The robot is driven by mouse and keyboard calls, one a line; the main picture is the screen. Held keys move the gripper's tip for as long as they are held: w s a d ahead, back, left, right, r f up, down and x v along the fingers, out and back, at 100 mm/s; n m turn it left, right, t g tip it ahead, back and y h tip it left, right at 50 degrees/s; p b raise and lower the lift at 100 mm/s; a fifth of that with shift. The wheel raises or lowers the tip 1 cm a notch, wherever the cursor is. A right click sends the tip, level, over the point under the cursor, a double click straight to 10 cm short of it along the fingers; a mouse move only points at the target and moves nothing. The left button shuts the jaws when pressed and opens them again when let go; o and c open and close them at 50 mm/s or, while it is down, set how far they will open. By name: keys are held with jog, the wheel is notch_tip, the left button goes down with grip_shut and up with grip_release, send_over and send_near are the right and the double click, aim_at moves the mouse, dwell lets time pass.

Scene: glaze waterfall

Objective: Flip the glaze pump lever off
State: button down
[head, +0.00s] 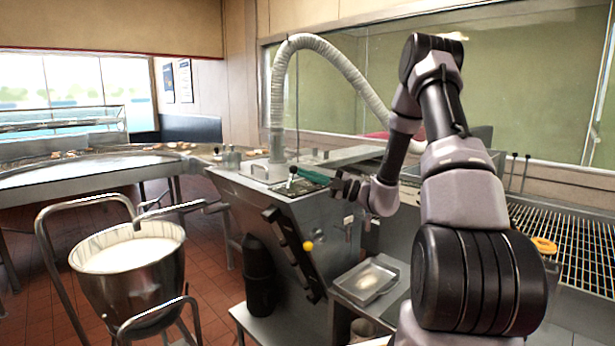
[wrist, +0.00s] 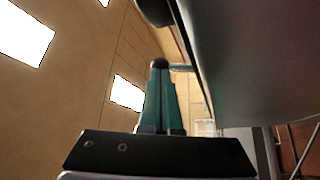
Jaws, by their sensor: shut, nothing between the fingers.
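A small lever with a black ball knob (head: 293,170) stands on top of the steel glaze machine (head: 262,190) in the head view. My gripper (head: 303,172) reaches in from the right, its green fingers just beside the knob. In the wrist view my gripper (wrist: 161,75) has its two green fingers together, with nothing between them. A dark ball (wrist: 160,63) shows right at the fingertips, with a metal rod running right from it; it looks like the lever knob. I cannot tell whether the fingers touch it.
A white ribbed hose (head: 330,58) arches over the machine. A steel bowl of white glaze (head: 128,252) stands at the left. A yellow knob (head: 308,246) sits on the machine's front. A wire rack (head: 565,250) is at the right. A grey panel (wrist: 250,60) fills the wrist view's right side.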

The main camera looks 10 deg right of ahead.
jog(key=shift+a+r+n+g, duration=0.1)
jog(key=shift+r+n+g, duration=0.05)
jog(key=shift+n+g, duration=0.2)
jog(key=n, duration=0.1)
jog(key=a+r+n+g+h, duration=0.1)
jog(key=n, duration=0.1)
jog(key=shift+s+a, duration=0.15)
jog(key=shift+s, duration=0.25)
jog(key=n, duration=0.1)
jog(key=a+n+h, duration=0.1)
jog(key=s+n+g+h, duration=0.1)
jog(key=shift+a+r, duration=0.3)
jog(key=shift+d, duration=0.15)
jog(key=r+v, duration=0.1)
jog(key=v, duration=1.2)
jog(key=shift+s+d+r, duration=0.25)
jog(key=shift+s+r, duration=0.05)
jog(key=shift+r, duration=0.1)
